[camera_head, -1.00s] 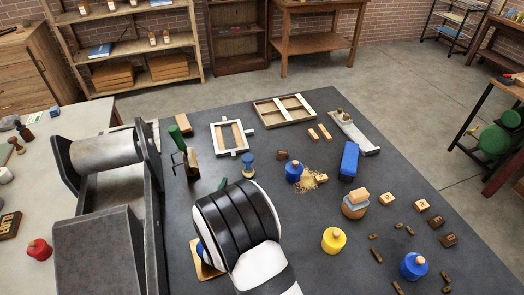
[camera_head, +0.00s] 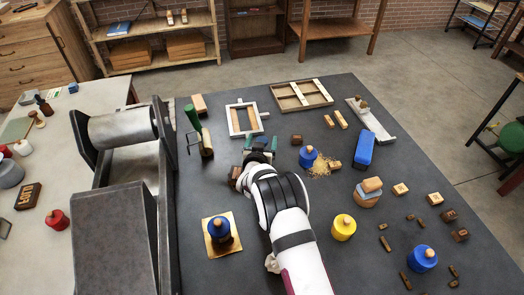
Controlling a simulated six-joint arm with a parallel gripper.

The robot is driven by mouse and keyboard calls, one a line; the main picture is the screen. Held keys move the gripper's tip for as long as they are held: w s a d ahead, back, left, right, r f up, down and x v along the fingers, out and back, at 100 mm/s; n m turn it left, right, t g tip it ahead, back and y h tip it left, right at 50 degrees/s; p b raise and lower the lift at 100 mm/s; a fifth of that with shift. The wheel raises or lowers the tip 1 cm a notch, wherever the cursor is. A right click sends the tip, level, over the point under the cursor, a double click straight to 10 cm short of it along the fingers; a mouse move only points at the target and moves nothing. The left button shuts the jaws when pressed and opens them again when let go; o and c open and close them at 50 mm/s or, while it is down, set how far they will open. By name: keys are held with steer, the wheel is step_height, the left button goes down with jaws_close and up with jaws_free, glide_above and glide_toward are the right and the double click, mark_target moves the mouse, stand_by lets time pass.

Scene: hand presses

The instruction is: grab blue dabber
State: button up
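Several round blue pieces could be the blue dabber. One with a wooden knob (camera_head: 308,157) stands beside yellowish crumbs at the back. Another (camera_head: 422,258) stands at the front right. A third blue piece with a dark lower part (camera_head: 220,228) stands on a tan square plate (camera_head: 211,248), left of my arm. My gripper (camera_head: 260,147) is low over the middle of the dark table, left of the back blue piece and apart from it. It points away from the camera. Its green-tipped fingers are small and partly hidden, so I cannot tell whether they hold something.
A roller press (camera_head: 125,128) stands along the left. A blue block (camera_head: 362,151), a yellow knobbed piece (camera_head: 342,227) and small wooden blocks (camera_head: 400,189) are to the right.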

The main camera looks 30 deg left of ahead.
jaws_close()
steer(key=shift+r, duration=0.1)
